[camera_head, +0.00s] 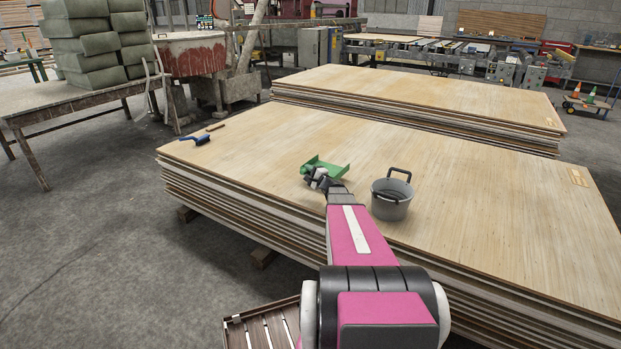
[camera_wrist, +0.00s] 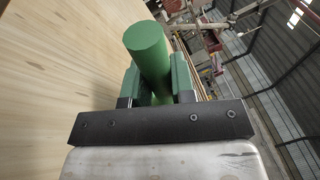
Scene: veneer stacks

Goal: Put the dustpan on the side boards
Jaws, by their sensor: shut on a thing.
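The green dustpan (camera_head: 328,165) is over the near stack of boards (camera_head: 270,140), left of a grey bucket. My gripper (camera_head: 318,180) is shut on its handle. In the wrist view the round green handle (camera_wrist: 150,55) sits between the two fingers, its end towards the camera. The pan part is hidden in that view. I cannot tell whether the dustpan touches the boards or hangs just above them. A second stack of boards (camera_head: 420,92) lies behind the near one. Dark slatted boards (camera_head: 262,328) show low down at the bottom edge, partly hidden by my arm.
The grey bucket (camera_head: 391,203) with a black handle stands close to the right of my gripper. A blue brush (camera_head: 195,140) and a small brown stick (camera_head: 216,127) lie at the near stack's left end. A table (camera_head: 60,104) with grey-green sacks stands at left. Grey floor is clear at left.

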